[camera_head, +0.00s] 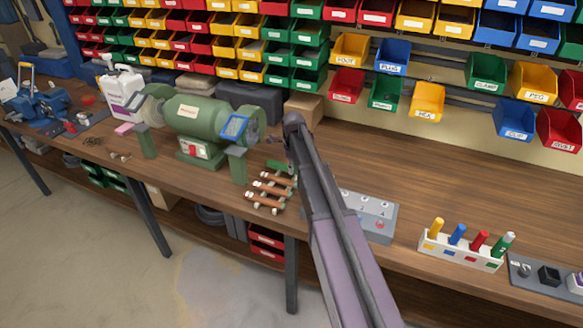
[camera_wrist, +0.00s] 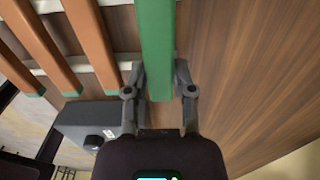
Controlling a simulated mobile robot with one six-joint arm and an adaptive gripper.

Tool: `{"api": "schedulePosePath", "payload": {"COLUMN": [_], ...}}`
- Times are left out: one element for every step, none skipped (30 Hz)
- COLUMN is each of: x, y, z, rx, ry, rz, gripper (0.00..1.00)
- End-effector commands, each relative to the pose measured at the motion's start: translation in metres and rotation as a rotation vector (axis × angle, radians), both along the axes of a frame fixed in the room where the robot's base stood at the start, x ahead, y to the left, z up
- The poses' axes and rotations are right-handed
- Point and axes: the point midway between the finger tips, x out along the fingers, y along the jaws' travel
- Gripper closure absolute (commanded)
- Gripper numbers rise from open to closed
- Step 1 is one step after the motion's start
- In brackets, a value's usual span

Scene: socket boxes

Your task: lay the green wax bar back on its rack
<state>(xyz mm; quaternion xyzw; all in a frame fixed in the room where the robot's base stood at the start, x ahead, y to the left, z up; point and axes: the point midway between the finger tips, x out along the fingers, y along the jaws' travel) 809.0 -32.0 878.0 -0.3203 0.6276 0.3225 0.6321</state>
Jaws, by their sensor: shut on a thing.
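The green wax bar (camera_wrist: 157,35) runs up the middle of the wrist view, between the two fingers of my gripper (camera_wrist: 158,80), which is shut on it. In the head view, a short piece of the green bar (camera_head: 279,167) shows at the back of the rack, left of my arm. The rack has pale rails (camera_wrist: 128,60), with several orange-brown bars (camera_wrist: 92,40) across them left of the green bar. The rack's brown bars also show in the head view (camera_head: 264,201). The green bar lies beside and roughly along them. I cannot tell whether it touches the rails. My arm hides most of my gripper in the head view.
A green bench grinder (camera_head: 195,118) stands left of the rack. A grey control box (camera_head: 383,218) is to its right, partly behind my arm. A white holder with coloured sticks (camera_head: 460,250) stands farther right. The bench behind these is mostly clear, below the coloured bins.

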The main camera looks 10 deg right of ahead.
Motion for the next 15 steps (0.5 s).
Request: {"api": "schedulePosePath", "payload": {"x": [-0.0001, 0.0, -0.0001, 0.0, 0.0, 0.0, 0.0, 0.0, -0.0001, -0.0001, 0.0, -0.0001, 0.0, 0.0, 0.0], "y": [-0.0001, -0.0002, -0.0003, -0.0003, -0.0003, -0.0004, -0.0004, -0.0004, -0.0005, -0.0005, -0.0005, -0.0006, -0.0007, -0.0007, -0.0007], "z": [-0.0049, -0.0059, -0.0071, -0.0078, -0.0083, -0.0089, -0.0092, -0.0094, -0.0096, -0.0096, -0.0096, -0.0095, -0.0094, -0.0093, -0.0093], "rx": [0.0, 0.0, 0.0, 0.0, 0.0, 0.0, 0.0, 0.0, 0.0, 0.0, 0.0, 0.0, 0.0, 0.0, 0.0], "ry": [0.0, 0.0, 0.0, 0.0, 0.0, 0.0, 0.0, 0.0, 0.0, 0.0, 0.0, 0.0, 0.0, 0.0, 0.0], "rz": [0.0, 0.0, 0.0, 0.0, 0.0, 0.0, 0.0, -0.001, -0.001, -0.001, -0.001, -0.001, -0.001, -0.001, -0.001], "gripper": [1.0, 1.0, 1.0, 1.0, 1.0, 1.0, 1.0, 1.0, 1.0, 1.0, 1.0, 1.0, 1.0, 1.0, 1.0]}}
